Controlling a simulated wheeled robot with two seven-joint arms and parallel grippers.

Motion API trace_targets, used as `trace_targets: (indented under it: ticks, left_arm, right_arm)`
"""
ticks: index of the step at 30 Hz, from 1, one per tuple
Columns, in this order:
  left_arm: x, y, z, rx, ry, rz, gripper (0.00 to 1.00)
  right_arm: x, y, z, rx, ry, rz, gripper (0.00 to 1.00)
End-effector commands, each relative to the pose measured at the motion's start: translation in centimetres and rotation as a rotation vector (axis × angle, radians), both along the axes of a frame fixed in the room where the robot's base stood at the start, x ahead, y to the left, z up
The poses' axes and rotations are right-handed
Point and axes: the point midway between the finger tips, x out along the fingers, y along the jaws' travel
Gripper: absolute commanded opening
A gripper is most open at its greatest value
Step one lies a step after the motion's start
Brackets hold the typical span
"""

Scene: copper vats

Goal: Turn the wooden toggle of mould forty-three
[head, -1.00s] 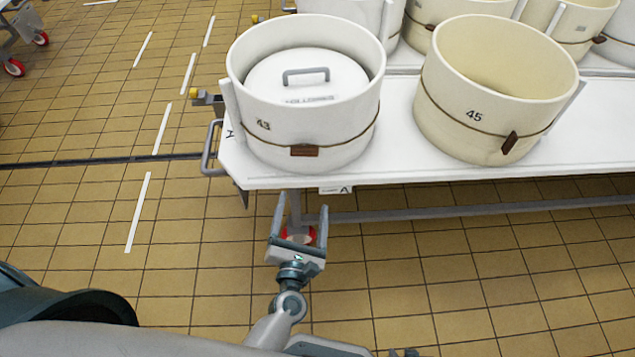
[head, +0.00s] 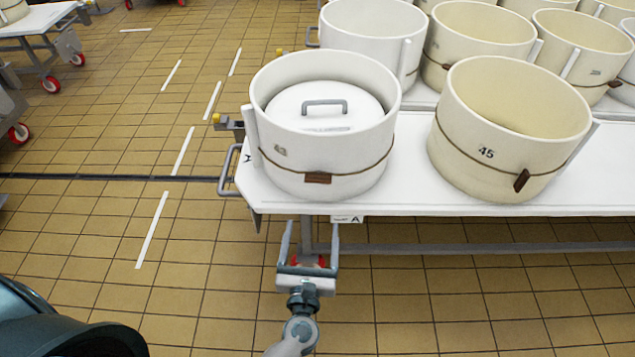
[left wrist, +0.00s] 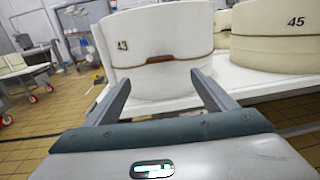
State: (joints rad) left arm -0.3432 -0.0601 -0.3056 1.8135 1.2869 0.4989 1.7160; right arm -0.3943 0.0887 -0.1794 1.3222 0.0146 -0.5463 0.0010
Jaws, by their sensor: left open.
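Mould forty-three (head: 335,160) is a white round tub with a lidded insert and grey handle, standing at the left end of the white table. Its brown wooden toggle (head: 317,178) lies about level on the cord around the tub's front. In the left wrist view the toggle (left wrist: 160,58) shows ahead, between and beyond the fingers. My left gripper (head: 309,229) is open and empty, just in front of the table's edge and below the toggle, not touching it. The open fingers also show in the left wrist view (left wrist: 160,92). My right gripper is not in view.
Mould 45 (head: 507,135), cream and empty, stands to the right with its toggle (head: 521,180) tilted. More moulds (head: 480,45) stand behind. The white table (head: 410,195) has a grey end handle (head: 229,170) at left.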

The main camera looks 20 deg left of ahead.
Motion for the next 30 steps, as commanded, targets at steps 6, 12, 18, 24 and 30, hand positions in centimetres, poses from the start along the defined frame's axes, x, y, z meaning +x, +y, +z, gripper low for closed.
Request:
trace_targets:
  ticks: [6, 12, 18, 24, 30]
  left_arm:
    - [3.3, 0.7, 0.3, 0.0, -0.002, 0.002, 0.77]
    - [6.8, 1.5, 0.3, 0.001, -0.002, 0.0, 0.77]
    - [10.4, 2.3, 0.3, 0.0, -0.002, 0.001, 0.77]
    - [13.3, 2.9, 0.1, 0.002, -0.001, 0.0, 0.77]
    - [15.0, 3.3, 0.1, 0.001, -0.001, 0.0, 0.77]
  right_arm:
    - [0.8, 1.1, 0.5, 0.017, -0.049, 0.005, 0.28]
    - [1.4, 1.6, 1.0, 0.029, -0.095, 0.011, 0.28]
    - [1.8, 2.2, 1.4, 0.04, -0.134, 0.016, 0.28]
    - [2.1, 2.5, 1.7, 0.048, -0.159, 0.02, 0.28]
    - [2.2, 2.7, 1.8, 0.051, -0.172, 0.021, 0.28]
